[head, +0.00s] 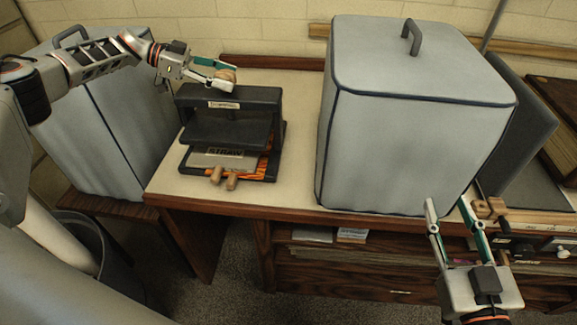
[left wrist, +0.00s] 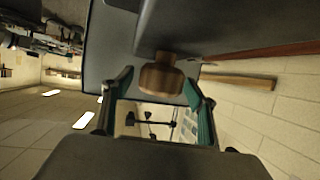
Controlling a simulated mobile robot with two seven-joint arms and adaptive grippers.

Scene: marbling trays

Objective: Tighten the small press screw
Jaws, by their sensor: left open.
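The small black press (head: 215,125) stands on the left part of the table, with a pale label on its top beam. Its screw has a wooden knob (head: 226,75) on top, partly hidden by my left gripper (head: 222,76). In the left wrist view the knob (left wrist: 160,80) sits between the two green-sided fingertips of my left gripper (left wrist: 158,77). The fingers are open, one on each side, and I cannot tell whether either touches it. My right gripper (head: 447,204) is open and empty in front of the table's right part, apart from the press.
A large grey covered box (head: 410,120) with a top handle stands right of the press. Another grey covered box (head: 100,130) stands at the left. Wooden knobs (head: 490,208) show beyond my right gripper.

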